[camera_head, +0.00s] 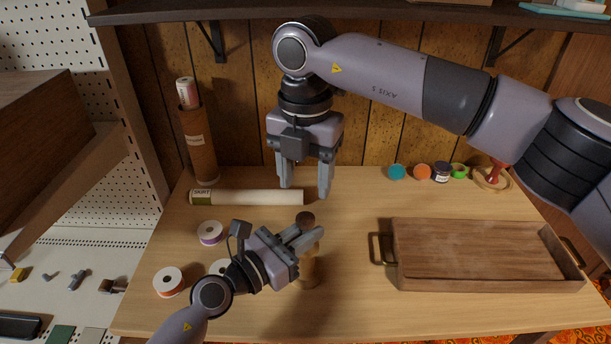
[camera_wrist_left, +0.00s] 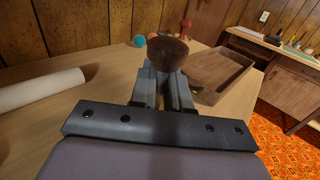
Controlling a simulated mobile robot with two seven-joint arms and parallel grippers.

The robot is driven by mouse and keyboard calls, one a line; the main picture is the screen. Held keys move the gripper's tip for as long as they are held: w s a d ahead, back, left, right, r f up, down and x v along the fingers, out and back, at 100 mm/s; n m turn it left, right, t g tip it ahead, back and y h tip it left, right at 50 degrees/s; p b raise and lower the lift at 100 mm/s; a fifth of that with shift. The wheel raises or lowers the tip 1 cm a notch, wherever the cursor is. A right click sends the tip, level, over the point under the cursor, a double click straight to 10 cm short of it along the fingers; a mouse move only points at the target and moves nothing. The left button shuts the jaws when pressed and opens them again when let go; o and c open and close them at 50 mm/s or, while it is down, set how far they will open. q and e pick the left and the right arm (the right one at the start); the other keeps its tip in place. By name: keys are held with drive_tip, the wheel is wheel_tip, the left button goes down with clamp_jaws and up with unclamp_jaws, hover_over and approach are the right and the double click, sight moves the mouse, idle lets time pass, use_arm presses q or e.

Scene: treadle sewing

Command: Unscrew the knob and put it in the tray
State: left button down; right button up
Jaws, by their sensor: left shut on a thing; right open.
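The dark brown round knob (camera_head: 305,219) sits on top of an upright light wooden piece (camera_head: 309,272) near the middle of the table. In the left wrist view the knob (camera_wrist_left: 167,52) shows just beyond my fingertips. My left gripper (camera_head: 305,238) is shut on the wooden piece, just below the knob; its fingers hide part of that piece. My right gripper (camera_head: 305,191) is open and empty, pointing down above the knob, its fingers apart. The wooden tray (camera_head: 393,274) with brass handles stands at the right and looks empty; it also shows in the left wrist view (camera_wrist_left: 222,88).
A pale paper roll (camera_head: 246,197) lies behind the left gripper. Thread spools (camera_head: 169,281) stand at the left. Several small colored items (camera_head: 422,172) and a red stamp-like piece (camera_head: 492,176) stand at the back right. A shelf (camera_head: 400,13) hangs above. The table between knob and tray is clear.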

sight(306, 216)
drive_tip(key=m, duration=1.3)
drive_tip(key=shift+f, duration=4.05)
